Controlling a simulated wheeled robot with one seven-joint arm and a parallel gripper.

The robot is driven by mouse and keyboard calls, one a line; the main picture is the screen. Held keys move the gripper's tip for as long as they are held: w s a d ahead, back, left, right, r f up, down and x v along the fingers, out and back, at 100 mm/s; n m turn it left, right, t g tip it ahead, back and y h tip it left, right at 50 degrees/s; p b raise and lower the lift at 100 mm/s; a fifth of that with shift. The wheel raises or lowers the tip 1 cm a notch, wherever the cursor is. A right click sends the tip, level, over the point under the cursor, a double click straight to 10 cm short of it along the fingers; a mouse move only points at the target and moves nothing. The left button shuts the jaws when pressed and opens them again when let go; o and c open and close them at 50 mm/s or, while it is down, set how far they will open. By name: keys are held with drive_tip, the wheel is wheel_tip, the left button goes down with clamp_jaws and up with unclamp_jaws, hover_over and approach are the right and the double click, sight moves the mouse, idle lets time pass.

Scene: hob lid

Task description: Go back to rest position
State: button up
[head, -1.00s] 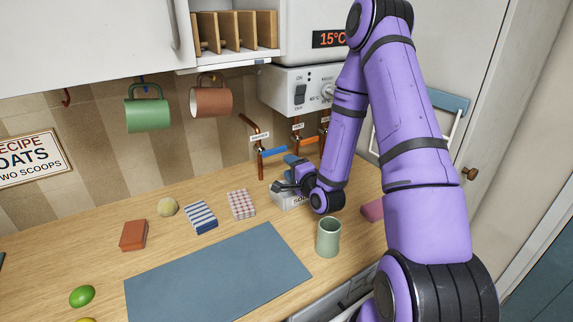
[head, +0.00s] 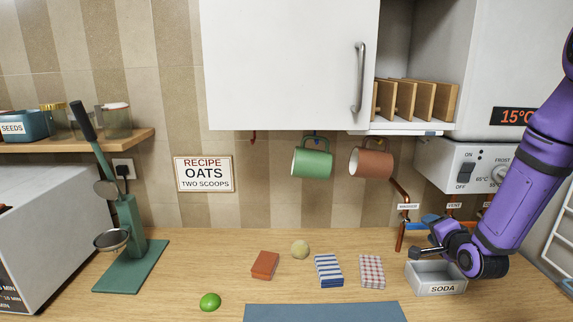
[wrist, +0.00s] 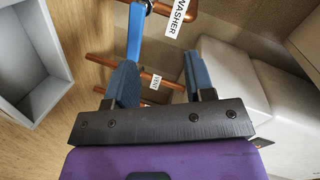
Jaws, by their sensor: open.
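My gripper (head: 427,236) is at the right of the head view, low above the counter, just behind and above the grey tray labelled SODA (head: 437,289). In the wrist view its two blue fingers (wrist: 163,84) stand apart with nothing between them. The same grey tray (wrist: 32,107) shows at the left of the wrist view, beside the gripper. Copper pipes with tags (head: 398,236) are close behind the gripper. In the wrist view, the pipe tagged WASHER and its blue lever lie beyond the fingers.
Green mug (head: 311,164) and brown mug (head: 371,163) hang under the white cabinet (head: 285,65). Sponges, a ball and a green lime (head: 210,302) lie on the counter (head: 180,270). A blue-grey mat (head: 325,312) is at the front. A utensil stand (head: 131,225) is left.

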drive_tip(key=s+a+r+n+g+h, duration=0.1)
drive_tip(key=s+a+r+n+g, duration=0.15)
drive_tip(key=s+r+n, duration=0.4)
drive_tip(key=s+a+r+n+g+h, duration=0.1)
drive_tip(key=s+a+r+g, duration=0.15)
drive_tip(key=r, duration=0.65)
drive_tip(key=s+a+r+n+g, duration=0.1)
drive_tip(key=s+r, duration=0.1)
drive_tip(key=s, duration=0.6)
drive_tip(key=s+a+r+n+g+y, duration=0.1)
drive_tip(key=s+a+r+n+g, duration=0.1)
drive_tip(key=s, duration=0.6)
drive_tip(key=s+a+r+n+g, duration=0.1)
drive_tip(key=s+r+n+g, duration=0.1)
drive_tip(key=s, duration=0.6)
drive_tip(key=shift+a+r, duration=0.2)
drive_tip(key=shift+r, duration=0.45)
